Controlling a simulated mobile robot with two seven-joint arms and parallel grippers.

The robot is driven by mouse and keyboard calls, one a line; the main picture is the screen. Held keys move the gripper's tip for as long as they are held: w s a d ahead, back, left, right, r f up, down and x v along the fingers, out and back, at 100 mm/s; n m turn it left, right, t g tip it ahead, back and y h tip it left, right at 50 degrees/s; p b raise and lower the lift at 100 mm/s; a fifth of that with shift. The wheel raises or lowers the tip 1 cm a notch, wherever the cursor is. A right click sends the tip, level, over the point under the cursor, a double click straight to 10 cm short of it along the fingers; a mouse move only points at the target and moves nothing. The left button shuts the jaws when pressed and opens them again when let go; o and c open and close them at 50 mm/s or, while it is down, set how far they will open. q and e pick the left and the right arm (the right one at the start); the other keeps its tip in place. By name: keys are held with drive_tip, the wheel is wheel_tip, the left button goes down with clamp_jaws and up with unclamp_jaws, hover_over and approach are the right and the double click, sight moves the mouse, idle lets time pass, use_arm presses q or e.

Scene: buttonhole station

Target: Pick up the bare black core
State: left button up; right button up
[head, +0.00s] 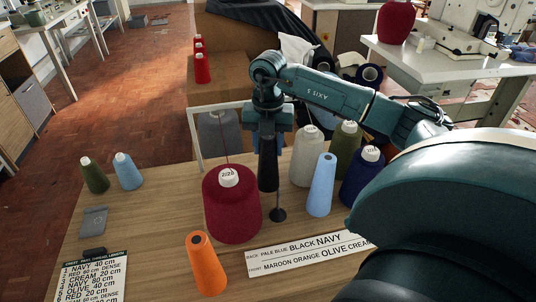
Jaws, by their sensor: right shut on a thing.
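The bare black core (268,165) hangs upright below my right gripper (268,122), which is shut on its top. The core's lower end is above a small black disc (278,214) on the table, with a thin pin showing between them. The core is just right of the large maroon spool (232,212); I cannot tell whether it still surrounds part of the pin. My left gripper is not in view.
An orange cone (206,266) stands in front. A pale blue cone (321,187), cream spool (306,158), olive spool (345,148) and navy spool (362,178) crowd the right. A label strip (310,252) and a thread list card (92,278) lie in front. The table's left middle is fairly clear.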

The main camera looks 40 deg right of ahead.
drive_tip(key=c, duration=0.6)
drive_tip(key=shift+r, duration=0.1)
wheel_tip(320, 180, up, 10)
drive_tip(key=shift+f+p, duration=0.2)
drive_tip(key=shift+p, duration=0.1)
wheel_tip(320, 180, up, 5)
drive_tip(key=p, duration=0.4)
drive_tip(key=shift+f, duration=0.2)
